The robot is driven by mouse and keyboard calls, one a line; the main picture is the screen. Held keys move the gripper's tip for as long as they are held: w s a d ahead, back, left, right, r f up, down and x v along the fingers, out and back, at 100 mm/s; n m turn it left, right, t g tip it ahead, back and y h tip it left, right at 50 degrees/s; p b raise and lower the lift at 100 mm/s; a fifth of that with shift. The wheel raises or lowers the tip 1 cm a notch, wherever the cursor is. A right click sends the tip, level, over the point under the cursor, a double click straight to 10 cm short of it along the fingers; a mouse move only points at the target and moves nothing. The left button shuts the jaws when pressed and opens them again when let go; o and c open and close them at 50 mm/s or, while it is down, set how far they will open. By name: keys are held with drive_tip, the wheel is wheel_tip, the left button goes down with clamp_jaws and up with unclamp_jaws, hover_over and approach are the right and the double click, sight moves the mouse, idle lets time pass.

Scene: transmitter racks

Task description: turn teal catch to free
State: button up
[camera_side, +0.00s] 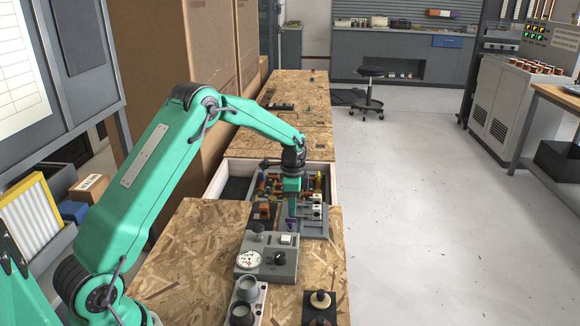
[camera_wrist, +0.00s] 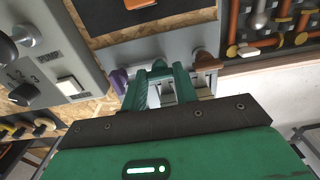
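My gripper (camera_side: 291,208) points down over the near end of the grey panel in the white-walled tray, just behind the grey control box. In the wrist view the two green fingers of my gripper (camera_wrist: 160,80) stand apart, with grey and white surface showing between them. A small teal piece (camera_wrist: 158,65) shows between the fingertips. It may be the teal catch, but its colour blends with the fingers, and I cannot tell whether they touch it. A purple part (camera_wrist: 118,80) is just left of the fingers, and it also shows in the side view (camera_side: 291,224).
A grey control box (camera_side: 267,258) with a white dial, black knob and white button stands close in front. A tray (camera_side: 330,180) holds orange and grey fittings. Black-knobbed parts (camera_side: 320,300) sit at the bench's near edge. Tall brown cartons (camera_side: 165,60) stand left.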

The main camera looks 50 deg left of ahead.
drive_tip(key=shift+n, duration=0.4)
drive_tip(key=n, duration=0.3)
drive_tip(key=shift+n, duration=0.3)
drive_tip(key=n, duration=0.9)
drive_tip(key=shift+r+n, duration=0.1)
drive_tip(key=shift+n, duration=2.2)
drive_tip(key=o, duration=0.7)
drive_tip(key=shift+r, duration=0.1)
